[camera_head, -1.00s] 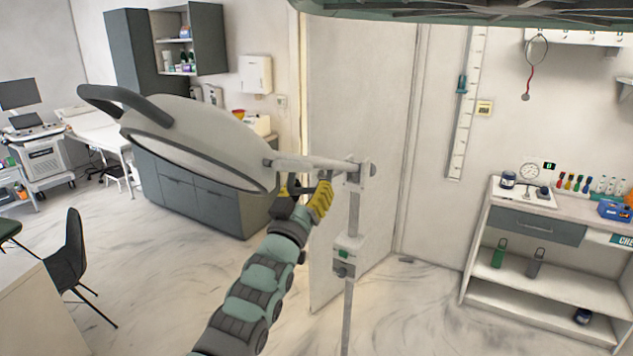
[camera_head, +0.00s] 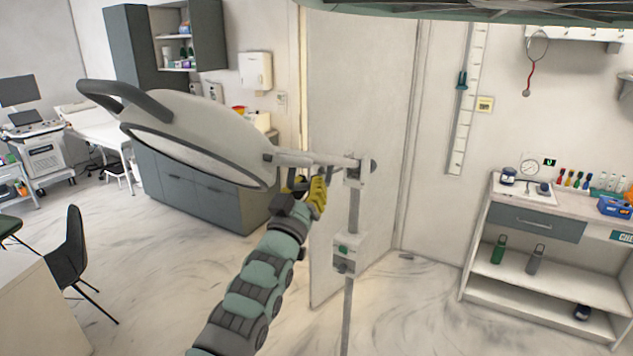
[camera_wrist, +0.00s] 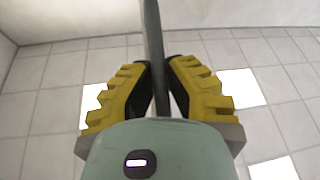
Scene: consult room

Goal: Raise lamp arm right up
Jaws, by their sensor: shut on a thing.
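The exam lamp has a large pale round head (camera_head: 200,133) with a dark loop handle (camera_head: 115,97) at its far left end. A thin pale lamp arm (camera_head: 318,160) joins the head to the top of an upright pole (camera_head: 348,300). The arm runs nearly level. My gripper (camera_head: 312,185) comes from below with yellow fingers at the arm, between head and pole. In the wrist view my gripper (camera_wrist: 158,90) is shut around the grey lamp arm (camera_wrist: 153,40), with a finger on each side. The exact contact is partly hidden by the fingers.
A door (camera_head: 360,110) stands behind the lamp. A shelf unit (camera_head: 540,230) with bottles is at right, grey cabinets (camera_head: 195,195) behind at left, and a black chair (camera_head: 70,255) at lower left. Floor around the pole is clear.

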